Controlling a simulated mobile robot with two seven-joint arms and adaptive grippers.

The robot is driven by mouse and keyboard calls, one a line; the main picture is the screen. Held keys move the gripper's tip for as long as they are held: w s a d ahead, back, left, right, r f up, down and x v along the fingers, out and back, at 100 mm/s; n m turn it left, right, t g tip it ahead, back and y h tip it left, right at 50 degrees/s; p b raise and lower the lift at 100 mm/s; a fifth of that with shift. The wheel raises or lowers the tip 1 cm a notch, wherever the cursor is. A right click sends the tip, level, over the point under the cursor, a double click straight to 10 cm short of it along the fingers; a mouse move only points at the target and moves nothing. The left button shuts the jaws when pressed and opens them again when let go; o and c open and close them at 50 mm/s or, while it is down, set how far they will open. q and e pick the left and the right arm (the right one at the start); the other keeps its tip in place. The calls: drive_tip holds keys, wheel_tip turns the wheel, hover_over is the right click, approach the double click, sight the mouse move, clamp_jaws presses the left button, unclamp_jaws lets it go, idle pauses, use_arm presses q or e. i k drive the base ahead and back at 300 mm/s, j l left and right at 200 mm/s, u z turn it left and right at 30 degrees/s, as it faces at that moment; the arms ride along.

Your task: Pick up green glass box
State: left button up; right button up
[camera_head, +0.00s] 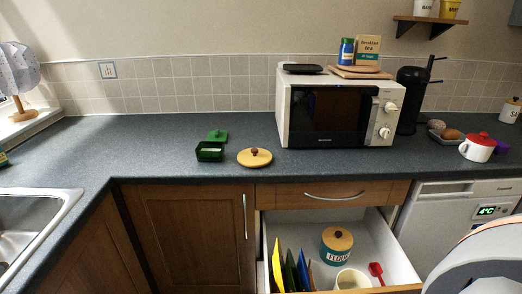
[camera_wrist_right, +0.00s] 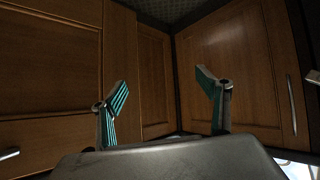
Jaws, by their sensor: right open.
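A green glass box (camera_head: 209,152) stands on the dark countertop (camera_head: 150,140), left of the microwave, with something pale inside it. A green lid (camera_head: 217,135) with a small knob lies just behind it. My right gripper (camera_wrist_right: 163,95) is open in the right wrist view, with nothing between its fingers. It faces wooden cupboard doors, and the box is not in that view. The grippers do not show in the head view; a white rounded part of mine is at its lower right.
A round yellow lid with a brown knob (camera_head: 254,158) lies right of the box. A white microwave (camera_head: 340,110) stands further right. Below the counter, an open drawer (camera_head: 375,225) sticks out, holding a flour jar (camera_head: 337,246) and boards. A sink (camera_head: 35,215) is at left.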

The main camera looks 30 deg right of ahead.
sight(211, 152)
drive_tip(key=z, duration=1.9)
drive_tip(key=k+j, duration=0.15)
drive_tip(key=k, duration=0.15)
drive_tip(key=i+l+u, duration=0.3)
drive_tip(key=l, duration=0.3)
drive_tip(key=i+l+u, duration=0.15)
drive_tip(key=i+l, duration=0.1)
drive_tip(key=l, duration=0.1)
